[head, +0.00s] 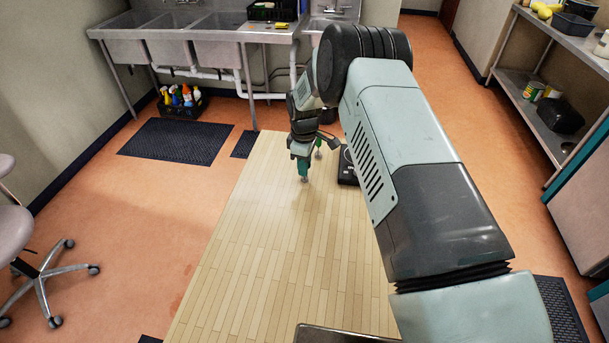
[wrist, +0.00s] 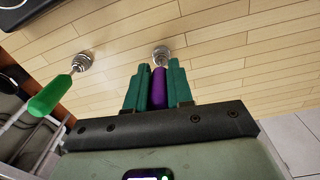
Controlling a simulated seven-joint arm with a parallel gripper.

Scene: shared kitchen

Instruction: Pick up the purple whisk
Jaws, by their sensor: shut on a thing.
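The purple whisk (wrist: 158,92) shows in the wrist view, its purple handle between the two green fingers of my gripper (wrist: 158,72). Its metal wire head (wrist: 161,55) points away from the wrist camera, toward the wooden table. My gripper is shut on the handle. In the head view my gripper (head: 303,176) is low over the far part of the table, and the purple whisk cannot be made out there. I cannot tell whether the wire head touches the table.
A green-handled whisk (wrist: 50,97) stands left of my gripper in the wrist view. A black flat appliance (head: 347,167) lies right of my gripper on the wooden table (head: 270,230).

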